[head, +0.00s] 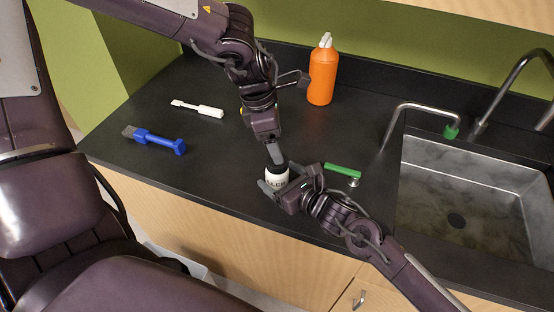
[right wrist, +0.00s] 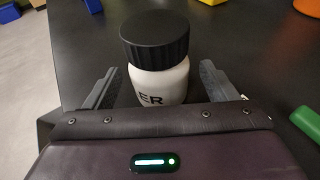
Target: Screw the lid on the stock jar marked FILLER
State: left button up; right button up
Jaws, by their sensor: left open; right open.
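The white FILLER jar (head: 277,178) stands upright near the counter's front edge, its lettering partly visible. In the right wrist view the jar (right wrist: 160,83) has a black ribbed lid (right wrist: 155,42) sitting on its top; I cannot tell how tightly it is seated. My right gripper (right wrist: 157,88) is open, with one finger on each side of the jar's body. It also shows in the head view (head: 279,181), low at the jar. My left gripper (head: 275,154) is open and points down just above the jar, hiding part of the lid in the head view.
A green-handled tool (head: 343,170) lies close by on the right. A blue-handled brush (head: 155,140) and a white-handled tool (head: 200,108) lie to the left. An orange bottle (head: 322,75) stands at the back. A sink (head: 470,190) with taps fills the right side.

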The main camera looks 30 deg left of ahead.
jog(key=v, duration=1.1)
jog(key=shift+s+d+r, duration=0.1)
jog(key=shift+d, duration=0.1)
